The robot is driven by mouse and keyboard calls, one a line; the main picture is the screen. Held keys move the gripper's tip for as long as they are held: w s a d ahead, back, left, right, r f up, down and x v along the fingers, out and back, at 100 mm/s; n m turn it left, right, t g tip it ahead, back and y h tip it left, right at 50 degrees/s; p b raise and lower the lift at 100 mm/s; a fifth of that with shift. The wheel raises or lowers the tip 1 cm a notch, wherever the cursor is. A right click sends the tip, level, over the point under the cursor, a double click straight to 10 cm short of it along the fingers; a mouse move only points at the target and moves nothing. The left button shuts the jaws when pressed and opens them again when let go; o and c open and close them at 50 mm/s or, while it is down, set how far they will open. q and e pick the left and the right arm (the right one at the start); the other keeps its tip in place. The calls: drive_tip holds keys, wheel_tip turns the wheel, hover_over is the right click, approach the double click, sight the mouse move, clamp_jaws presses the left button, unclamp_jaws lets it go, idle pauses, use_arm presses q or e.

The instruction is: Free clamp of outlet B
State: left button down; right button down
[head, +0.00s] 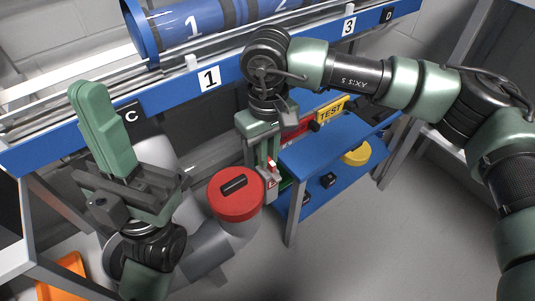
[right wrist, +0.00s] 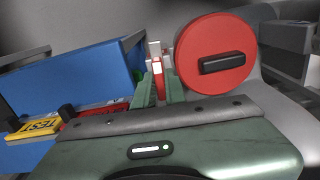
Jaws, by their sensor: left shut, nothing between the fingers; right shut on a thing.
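A grey pipe outlet with a red round cap (head: 237,195) and black handle stands in the middle of the head view. The cap also shows in the right wrist view (right wrist: 215,52). Beside it is a small red and white piece (right wrist: 158,75), which looks like a clamp lever. My right gripper (head: 268,168) points down and is shut on this piece, left of the cap in the right wrist view. My left gripper (head: 88,95) is shut and empty, with its fingers pointing up, left of the cap. No letter B is readable, and most of the clamp is hidden.
A blue beam (head: 235,75) with labels 1, 3, C and D runs across the back, under a blue tube (head: 190,25). A blue table (head: 335,145) with a yellow TEST sign (head: 331,110) stands right of the outlet. An orange bin (head: 62,278) is at lower left.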

drive_tip(key=shift+r+n, duration=0.1)
drive_tip(key=shift+n, duration=0.4)
drive_tip(key=c, duration=1.5)
unclamp_jaws()
drive_tip(key=shift+o, duration=0.2)
drive_tip(key=shift+r+p, duration=1.4)
drive_tip(key=shift+r, duration=2.45)
